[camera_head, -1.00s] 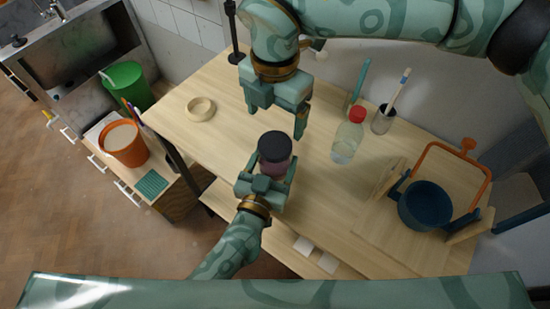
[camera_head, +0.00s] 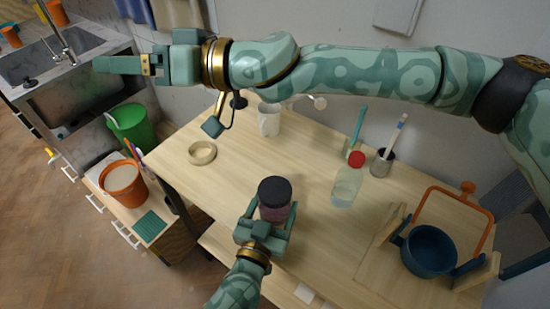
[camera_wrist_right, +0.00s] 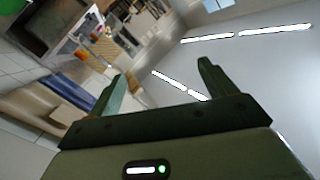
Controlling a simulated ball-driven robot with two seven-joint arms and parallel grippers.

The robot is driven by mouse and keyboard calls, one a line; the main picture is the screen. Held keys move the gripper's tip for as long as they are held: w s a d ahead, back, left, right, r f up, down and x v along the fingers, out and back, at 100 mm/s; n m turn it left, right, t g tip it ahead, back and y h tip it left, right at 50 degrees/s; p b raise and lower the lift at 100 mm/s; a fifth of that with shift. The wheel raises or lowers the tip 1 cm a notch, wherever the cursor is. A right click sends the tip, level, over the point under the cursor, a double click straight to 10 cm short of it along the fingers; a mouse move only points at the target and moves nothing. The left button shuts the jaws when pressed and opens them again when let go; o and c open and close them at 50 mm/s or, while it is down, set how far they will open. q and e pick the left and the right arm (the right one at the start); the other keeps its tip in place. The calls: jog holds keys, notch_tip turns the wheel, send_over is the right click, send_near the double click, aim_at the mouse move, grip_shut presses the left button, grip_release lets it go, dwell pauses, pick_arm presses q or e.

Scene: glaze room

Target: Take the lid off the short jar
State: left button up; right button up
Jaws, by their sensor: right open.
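The short jar (camera_head: 273,212) has a black lid (camera_head: 275,187) on top and a purplish body. It is upright near the front edge of the wooden table. My left gripper (camera_head: 266,226) has its fingers on both sides of the jar body, closed on it; the lid is above them. My right gripper (camera_head: 118,65) is far off at the upper left, high and pointing left, away from the jar. In the right wrist view its two fingers (camera_wrist_right: 163,80) are spread with nothing between them.
A wooden ring (camera_head: 202,153) and a white mug (camera_head: 268,120) are on the table. A clear bottle with a red cap (camera_head: 347,184), a tool cup (camera_head: 382,162) and a dark blue pot (camera_head: 430,251) stand to the right. The table left of the jar is clear.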

jog(key=w+d+f+m+t+h, duration=0.25)
jog(key=w+m+t, duration=0.3)
jog(key=m, duration=0.35)
jog(key=m+g+h, duration=0.8)
jog(key=m+h, duration=0.1)
jog(key=h, duration=0.6)
send_over(275, 189)
jog(key=shift+t, duration=0.25)
jog(key=f, duration=1.6)
jog(key=shift+w+a, duration=0.15)
jog(key=shift+a, duration=0.05)
jog(key=shift+s+d+f, duration=0.15)
jog(key=shift+s+f, duration=0.05)
jog(key=shift+f, duration=0.1)
notch_tip(275, 189, down, 7)
jog(key=shift+f, duration=0.2)
jog(key=c, duration=1)
